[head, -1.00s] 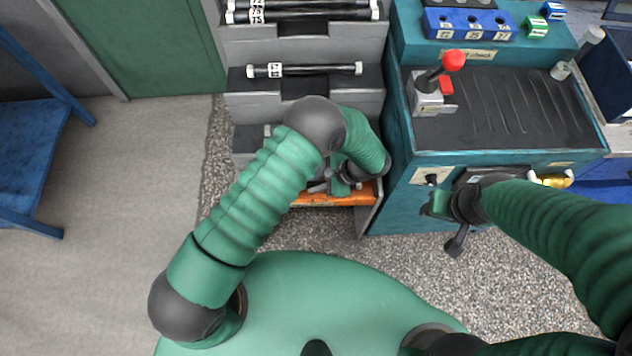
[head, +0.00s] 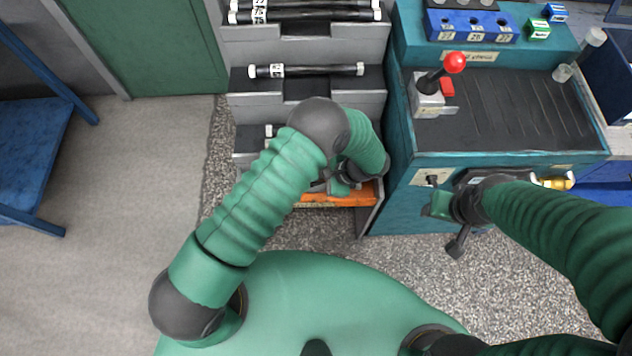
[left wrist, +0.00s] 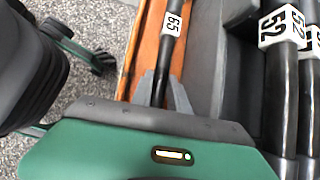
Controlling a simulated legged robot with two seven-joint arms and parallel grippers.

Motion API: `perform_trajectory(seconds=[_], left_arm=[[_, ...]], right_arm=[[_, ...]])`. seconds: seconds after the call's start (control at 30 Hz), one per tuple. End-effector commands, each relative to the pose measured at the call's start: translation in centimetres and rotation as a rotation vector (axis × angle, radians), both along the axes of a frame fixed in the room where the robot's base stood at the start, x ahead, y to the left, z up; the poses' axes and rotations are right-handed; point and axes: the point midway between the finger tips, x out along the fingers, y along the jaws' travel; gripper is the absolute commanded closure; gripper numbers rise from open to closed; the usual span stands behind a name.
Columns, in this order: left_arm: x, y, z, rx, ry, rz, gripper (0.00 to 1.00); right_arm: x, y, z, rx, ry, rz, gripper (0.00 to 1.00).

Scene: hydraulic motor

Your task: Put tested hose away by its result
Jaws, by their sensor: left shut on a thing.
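A black hose with a white label reading 65 (left wrist: 172,24) runs between the grey fingers of my left gripper (left wrist: 160,88) in the left wrist view. The fingers are shut on it, over an orange surface (left wrist: 147,48). In the head view my left gripper (head: 342,180) is low at the rack's orange bottom shelf (head: 350,197), partly hidden by my arm; the held hose is mostly hidden there. My right gripper (head: 445,215) hangs in front of the teal bench; its finger gap is unclear.
Other labelled black hoses lie on the grey rack's steps, one on a middle step (head: 305,70). The teal test bench (head: 400,205) with a red-knobbed lever (head: 453,62) borders the rack.

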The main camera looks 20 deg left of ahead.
Motion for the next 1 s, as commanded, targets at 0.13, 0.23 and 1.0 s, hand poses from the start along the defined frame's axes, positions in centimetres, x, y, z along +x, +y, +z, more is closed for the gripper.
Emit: perform_trajectory(seconds=[0.13, 0.23, 1.0], left_arm=[[0.0, 0.0, 0.0, 0.001, 0.000, 0.000, 1.00], [0.0, 0.0, 0.0, 0.001, 0.000, 0.000, 1.00], [0.0, 0.0, -1.4, 0.001, 0.000, 0.000, 1.00]], right_arm=[[0.0, 0.0, 0.0, 0.000, 0.000, 0.000, 0.48], [0.0, 0.0, 0.0, 0.000, 0.000, 0.000, 0.48], [0.0, 0.0, -1.1, 0.000, 0.000, 0.000, 0.48]])
